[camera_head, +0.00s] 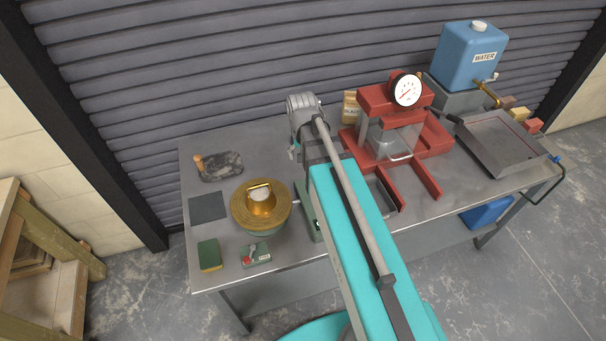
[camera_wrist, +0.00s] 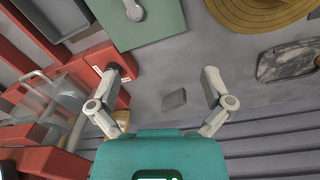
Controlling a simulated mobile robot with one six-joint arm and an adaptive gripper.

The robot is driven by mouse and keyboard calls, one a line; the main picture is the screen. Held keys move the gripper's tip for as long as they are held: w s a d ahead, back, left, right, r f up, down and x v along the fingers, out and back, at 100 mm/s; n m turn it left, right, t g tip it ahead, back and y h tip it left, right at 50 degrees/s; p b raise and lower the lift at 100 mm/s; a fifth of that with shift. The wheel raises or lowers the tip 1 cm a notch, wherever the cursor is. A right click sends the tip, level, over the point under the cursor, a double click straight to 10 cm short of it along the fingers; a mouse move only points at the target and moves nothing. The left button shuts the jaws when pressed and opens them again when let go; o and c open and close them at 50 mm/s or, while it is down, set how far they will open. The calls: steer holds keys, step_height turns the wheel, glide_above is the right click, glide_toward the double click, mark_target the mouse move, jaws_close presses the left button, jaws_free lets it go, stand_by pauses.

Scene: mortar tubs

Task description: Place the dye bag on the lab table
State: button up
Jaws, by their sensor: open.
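The dye bag (camera_head: 350,107), a small tan packet with dark lettering, stands upright at the back of the lab table (camera_head: 225,150), left of the red press. In the wrist view a tan piece of it (camera_wrist: 122,146) shows at lower left, partly hidden by my gripper. My gripper (camera_wrist: 161,72) is open, with nothing between its fingers, above the grey tabletop. Its left finger is near a red block in that view. In the head view my arm hides most of the gripper, left of the bag.
The red press (camera_head: 400,135) with a gauge stands right of the bag. A brass flow table (camera_head: 240,215), a trowel (camera_head: 220,168), a dark square plate (camera_head: 207,206) and a green sponge (camera_head: 210,255) are at left. A water tank (camera_head: 465,58) and grey tray (camera_head: 500,140) are at right.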

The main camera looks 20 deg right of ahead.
steer(key=s+a+n, duration=0.3)
steer(key=s, duration=0.3)
steer(key=shift+s+y, duration=0.3)
steer(key=shift+s, duration=0.1)
step_height(320, 180, down, 4)
steer(key=b, duration=0.4)
stand_by(0.8)
